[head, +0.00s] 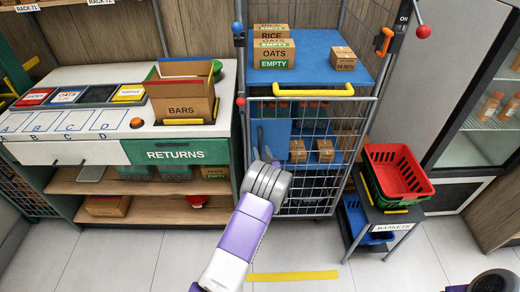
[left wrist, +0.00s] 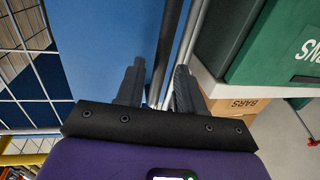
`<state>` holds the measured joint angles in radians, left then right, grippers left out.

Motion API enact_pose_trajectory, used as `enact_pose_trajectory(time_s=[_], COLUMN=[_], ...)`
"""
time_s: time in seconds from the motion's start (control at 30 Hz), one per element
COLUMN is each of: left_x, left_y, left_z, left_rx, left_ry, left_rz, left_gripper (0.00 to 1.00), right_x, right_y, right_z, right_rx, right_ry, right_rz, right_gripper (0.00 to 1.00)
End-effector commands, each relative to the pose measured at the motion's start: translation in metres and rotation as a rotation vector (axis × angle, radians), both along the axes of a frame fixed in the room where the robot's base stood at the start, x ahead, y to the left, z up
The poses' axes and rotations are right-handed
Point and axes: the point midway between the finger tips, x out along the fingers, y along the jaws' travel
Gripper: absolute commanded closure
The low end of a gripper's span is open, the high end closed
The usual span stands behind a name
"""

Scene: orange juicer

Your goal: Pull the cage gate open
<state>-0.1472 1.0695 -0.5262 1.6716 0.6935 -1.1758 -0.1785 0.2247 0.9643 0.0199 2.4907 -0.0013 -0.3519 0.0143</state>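The cage trolley (head: 308,48) stands upright in the middle of the head view, with blue shelves and grey wire sides. Its low front gate (head: 331,180) is grey mesh with a top rail and appears closed across the front. A yellow bar (head: 312,92) runs just above that rail. My left arm reaches up to the gate's left side, and its wrist hides the fingertips in the head view. In the left wrist view my left gripper (left wrist: 160,78) has its fingers apart, with grey upright bars between or just beyond them. I cannot tell whether they touch. My right gripper is not visible.
Cartons, including an EMPTY carton (head: 274,60), sit on the trolley's top shelf. The returns counter (head: 175,151) with a BARS box (head: 180,108) stands close at the left. Red baskets (head: 397,172) on a stand are at the right.

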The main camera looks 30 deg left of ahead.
Motion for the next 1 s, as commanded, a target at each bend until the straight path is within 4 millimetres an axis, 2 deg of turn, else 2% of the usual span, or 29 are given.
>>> enact_pose_trajectory(time_s=[0.23,0.57,0.83,1.0], left_x=[0.02,0.023,0.023,0.023], left_y=[0.019,0.021,0.021,0.021], left_z=[-0.001,-0.001,-0.001,-0.001], left_rx=[-0.001,-0.001,-0.001,-0.001], left_ry=[0.0,0.003,0.003,0.003], left_rz=[0.0,-0.001,-0.001,-0.001], left_gripper=[0.63,0.63,1.0,1.0], right_x=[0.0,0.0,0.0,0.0], right_y=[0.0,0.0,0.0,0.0], right_z=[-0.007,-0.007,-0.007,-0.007], right_rx=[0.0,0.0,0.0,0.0], right_ry=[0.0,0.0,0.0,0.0], right_rz=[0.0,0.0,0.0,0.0], right_gripper=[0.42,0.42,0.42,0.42])
